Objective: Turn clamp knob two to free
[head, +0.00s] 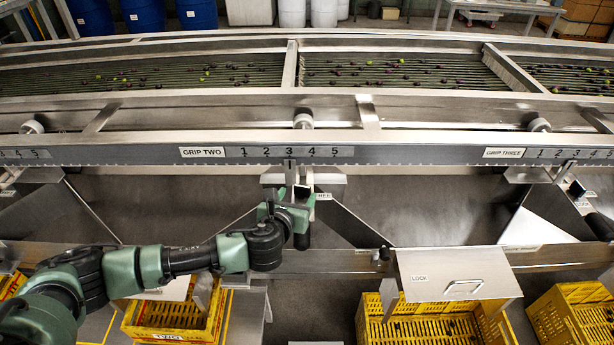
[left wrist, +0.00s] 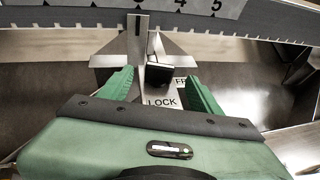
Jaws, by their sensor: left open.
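Clamp knob two is the black knob (left wrist: 158,75) below the GRIP TWO scale (head: 290,152); it also shows as a dark bit (head: 302,191) at my gripper in the head view. My left gripper (head: 288,205) is open, with its green fingers (left wrist: 160,90) on either side of the knob in the left wrist view. I cannot tell whether they touch it. The LOCK label (left wrist: 162,102) shows just below the knob, and the FREE label (head: 323,196) is at its right, partly hidden in the wrist view. The metal pointer (left wrist: 138,38) stands near 3. My right gripper is out of view.
A long metal rail (head: 420,154) runs just above my gripper. Slanted plates (head: 350,222) stand below it. Yellow crates (head: 380,328) stand beneath, and another crate (head: 145,325) is below my left arm.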

